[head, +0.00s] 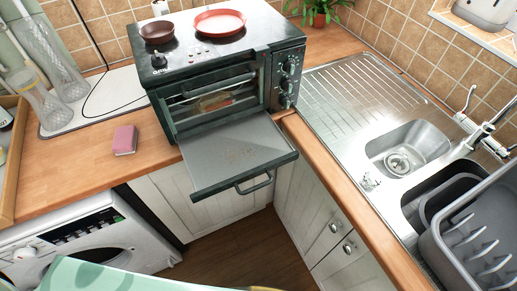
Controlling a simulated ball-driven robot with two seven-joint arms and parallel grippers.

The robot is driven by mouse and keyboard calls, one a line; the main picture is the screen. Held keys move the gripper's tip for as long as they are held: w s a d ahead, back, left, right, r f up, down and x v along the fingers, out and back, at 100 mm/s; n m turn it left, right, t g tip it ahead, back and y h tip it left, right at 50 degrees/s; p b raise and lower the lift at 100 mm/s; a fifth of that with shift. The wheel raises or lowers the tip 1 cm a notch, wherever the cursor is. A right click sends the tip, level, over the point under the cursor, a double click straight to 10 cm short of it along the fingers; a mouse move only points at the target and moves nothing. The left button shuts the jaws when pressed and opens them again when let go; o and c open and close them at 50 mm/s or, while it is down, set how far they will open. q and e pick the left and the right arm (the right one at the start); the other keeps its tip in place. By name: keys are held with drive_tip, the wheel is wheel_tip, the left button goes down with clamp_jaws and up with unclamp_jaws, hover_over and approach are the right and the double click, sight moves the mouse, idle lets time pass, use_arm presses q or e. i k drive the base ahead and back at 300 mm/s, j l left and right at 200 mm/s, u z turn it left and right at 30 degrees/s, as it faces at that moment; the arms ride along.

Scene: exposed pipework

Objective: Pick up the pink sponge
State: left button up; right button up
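The pink sponge (125,140) lies on the wooden counter (70,160) left of the toaster oven, near the counter's front edge. It is a small block with a pink top and a darker side, and nothing covers it. Neither of my grippers shows in the head view.
The toaster oven (215,70) has its door (235,155) open, jutting past the counter edge right of the sponge. Glass jugs (50,105) stand behind left. A wooden tray (12,165) is far left. A washing machine (90,240) is below. The sink (410,145) is right.

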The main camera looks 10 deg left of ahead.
sight(125, 139)
drive_tip(key=u, duration=1.45)
